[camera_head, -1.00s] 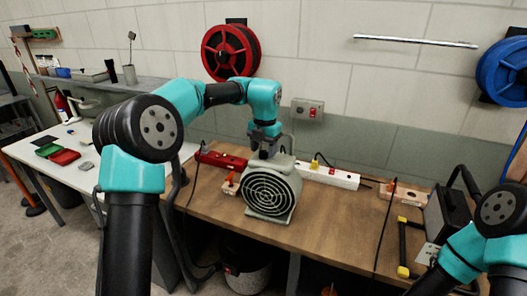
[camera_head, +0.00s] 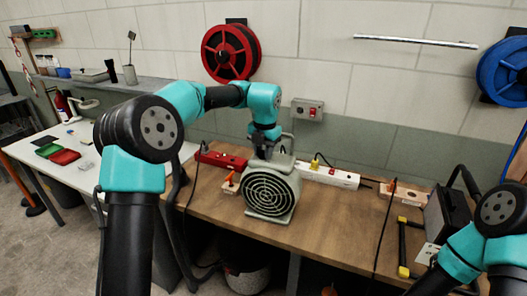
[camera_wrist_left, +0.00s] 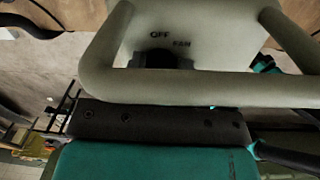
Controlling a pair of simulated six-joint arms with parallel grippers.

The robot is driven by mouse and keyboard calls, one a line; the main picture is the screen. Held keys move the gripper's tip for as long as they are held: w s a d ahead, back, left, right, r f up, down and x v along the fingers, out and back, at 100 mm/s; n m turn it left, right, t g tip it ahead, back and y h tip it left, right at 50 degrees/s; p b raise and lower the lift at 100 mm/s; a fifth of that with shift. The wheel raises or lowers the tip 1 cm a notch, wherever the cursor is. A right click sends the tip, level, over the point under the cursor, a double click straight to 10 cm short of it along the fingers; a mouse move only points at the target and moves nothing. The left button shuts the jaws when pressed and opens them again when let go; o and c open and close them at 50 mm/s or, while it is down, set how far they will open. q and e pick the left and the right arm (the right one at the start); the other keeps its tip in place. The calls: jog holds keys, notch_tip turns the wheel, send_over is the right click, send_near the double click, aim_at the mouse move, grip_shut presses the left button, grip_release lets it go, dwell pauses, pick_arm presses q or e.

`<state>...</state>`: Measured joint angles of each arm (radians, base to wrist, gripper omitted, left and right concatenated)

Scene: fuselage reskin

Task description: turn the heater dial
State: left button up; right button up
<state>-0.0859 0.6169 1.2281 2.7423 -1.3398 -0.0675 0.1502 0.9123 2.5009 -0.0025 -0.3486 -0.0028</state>
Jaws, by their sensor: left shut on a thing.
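The heater (camera_head: 284,208) is a grey-green box with a round front grille, upright on the wooden bench. My left gripper (camera_head: 262,151) points down at its top and is shut, apparently on the dial; the fingertips are hard to see. In the left wrist view the heater's top panel (camera_wrist_left: 215,55) bears the words OFF and FAN beside the dark, partly hidden dial (camera_wrist_left: 152,58). The heater's thick handle (camera_wrist_left: 200,90) crosses in front of the dial and hides the fingertips there. My right gripper is out of view; only its arm shows at lower right.
A black case (camera_head: 449,213) and a black-and-yellow tool (camera_head: 404,245) lie at right.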

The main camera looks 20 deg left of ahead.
pick_arm(q)
jog(key=shift+n, duration=2.2)
jog(key=o, duration=0.9)
jog(key=r, duration=1.7)
jog(key=shift+d+r, duration=0.2)
jog(key=shift+d, duration=0.15)
jog(key=shift+o, duration=0.2)
